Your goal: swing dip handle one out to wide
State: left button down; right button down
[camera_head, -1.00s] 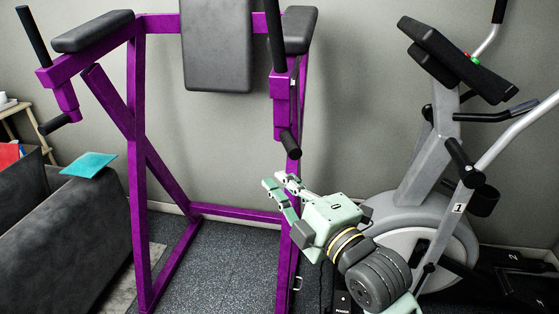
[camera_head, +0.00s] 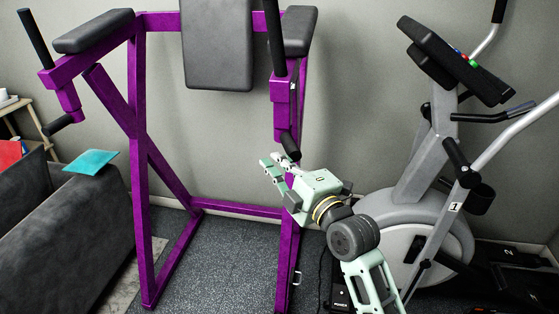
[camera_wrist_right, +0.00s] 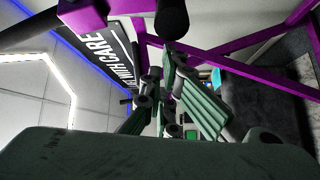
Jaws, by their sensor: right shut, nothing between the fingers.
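The purple dip station (camera_head: 145,150) stands against the wall. A black dip handle (camera_head: 290,145) juts down and forward from the purple bracket (camera_head: 281,105) on its right upright. A second black dip handle (camera_head: 57,125) hangs from the left bracket. I cannot tell which is handle one. My right gripper (camera_head: 274,161) is shut and empty, just below the right handle; contact cannot be told. In the right wrist view the black handle end (camera_wrist_right: 172,18) shows just beyond the gripper fingers (camera_wrist_right: 172,75). My left gripper is out of view.
A grey exercise bike (camera_head: 430,190) stands close on the right. A dark sofa (camera_head: 70,220) with a teal book-like item (camera_head: 90,161) is on the left. A grey back pad (camera_head: 217,50) and armrest pads flank the upper frame. The floor inside the frame is clear.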

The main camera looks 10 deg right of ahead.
aim_at(297, 151)
jog(key=shift+s+d+b, duration=0.15)
jog(key=shift+d+b, duration=0.25)
jog(key=shift+d, duration=2.75)
